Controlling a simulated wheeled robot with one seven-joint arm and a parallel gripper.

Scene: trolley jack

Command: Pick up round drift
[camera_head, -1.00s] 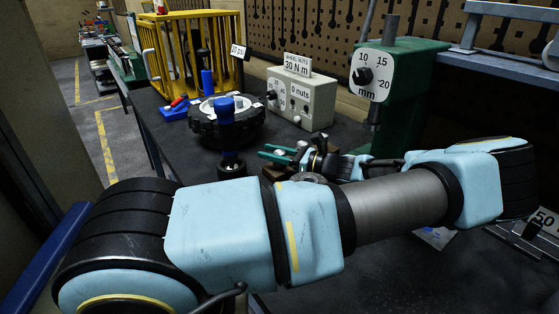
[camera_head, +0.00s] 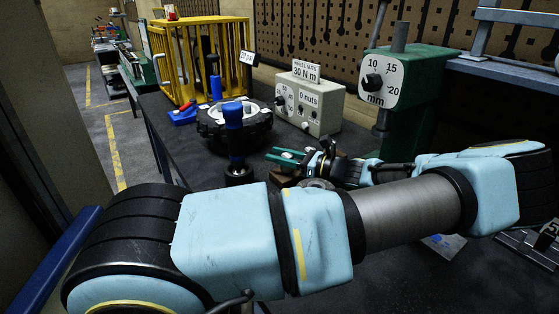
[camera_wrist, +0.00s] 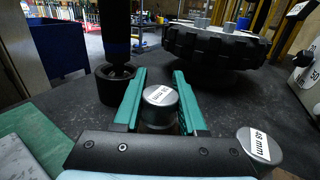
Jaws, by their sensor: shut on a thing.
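My gripper (camera_wrist: 159,76) has green jaws, one on each side of a short metal cylinder with a white label on its top, the round drift (camera_wrist: 159,96). The jaws are closed on it, and it stands upright between them. Its lower part is hidden by the gripper body. A second metal cylinder (camera_wrist: 260,145), labelled 48 mm, stands at lower right in the wrist view, outside the jaws.
A blue-handled tool with a dark socket (camera_head: 235,130) stands left of my gripper. A black wheel (camera_head: 262,127) lies behind it. A yellow cage (camera_head: 243,30), a dial box (camera_head: 325,110) and a green press (camera_head: 425,75) line the back.

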